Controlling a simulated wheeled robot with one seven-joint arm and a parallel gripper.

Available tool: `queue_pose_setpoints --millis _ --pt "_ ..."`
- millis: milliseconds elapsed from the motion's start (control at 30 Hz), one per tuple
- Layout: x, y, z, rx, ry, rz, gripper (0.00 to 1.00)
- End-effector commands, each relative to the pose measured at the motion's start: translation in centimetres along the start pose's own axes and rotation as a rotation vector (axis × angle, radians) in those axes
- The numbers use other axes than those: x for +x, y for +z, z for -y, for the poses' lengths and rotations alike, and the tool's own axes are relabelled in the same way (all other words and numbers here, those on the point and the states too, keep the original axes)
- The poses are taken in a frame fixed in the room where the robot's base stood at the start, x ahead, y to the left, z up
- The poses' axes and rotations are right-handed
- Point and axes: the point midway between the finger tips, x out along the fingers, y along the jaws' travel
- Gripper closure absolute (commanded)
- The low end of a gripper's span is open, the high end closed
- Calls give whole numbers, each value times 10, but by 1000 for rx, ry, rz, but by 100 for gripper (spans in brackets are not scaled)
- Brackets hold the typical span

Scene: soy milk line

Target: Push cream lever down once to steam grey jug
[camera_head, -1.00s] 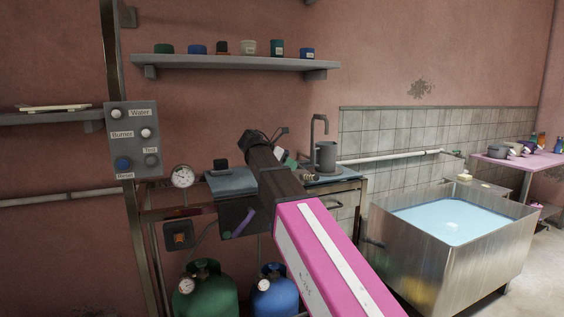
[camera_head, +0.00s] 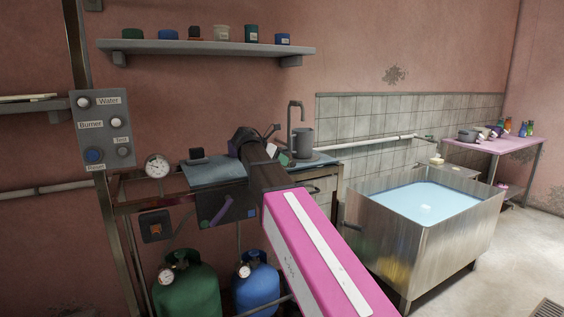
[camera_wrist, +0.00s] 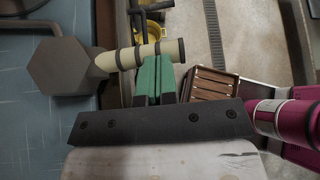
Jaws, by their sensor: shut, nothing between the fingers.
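The cream lever (camera_wrist: 140,56) is a pale bar with dark bands, joined to a grey hexagonal block at its left in the wrist view. My gripper (camera_wrist: 155,70) has green fingers, shut together and empty. The fingertips overlap the lever's bar in the wrist view; whether they touch it I cannot tell. In the head view, my dark wrist hides most of the lever, and a green finger (camera_head: 284,158) shows just left of the jug. The grey jug (camera_head: 302,143) stands upright beneath a grey spout on the bench.
The blue-topped bench (camera_head: 214,174) carries a small dark box (camera_head: 197,156). A button panel (camera_head: 103,128) is at left, with green (camera_head: 187,288) and blue (camera_head: 257,281) gas bottles below. A steel vat (camera_head: 428,238) of pale liquid stands right. A slatted tray (camera_wrist: 211,85) lies near the fingers.

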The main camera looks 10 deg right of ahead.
Motion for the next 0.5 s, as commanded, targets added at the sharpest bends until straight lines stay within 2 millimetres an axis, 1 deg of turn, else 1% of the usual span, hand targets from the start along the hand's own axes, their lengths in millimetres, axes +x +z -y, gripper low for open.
queue_pose_setpoints --millis 167,367,500 --pt "2 -3 3 65 44 0 100" --pt "6 -10 5 216 145 0 100" --pt "10 -15 3 208 138 0 100"
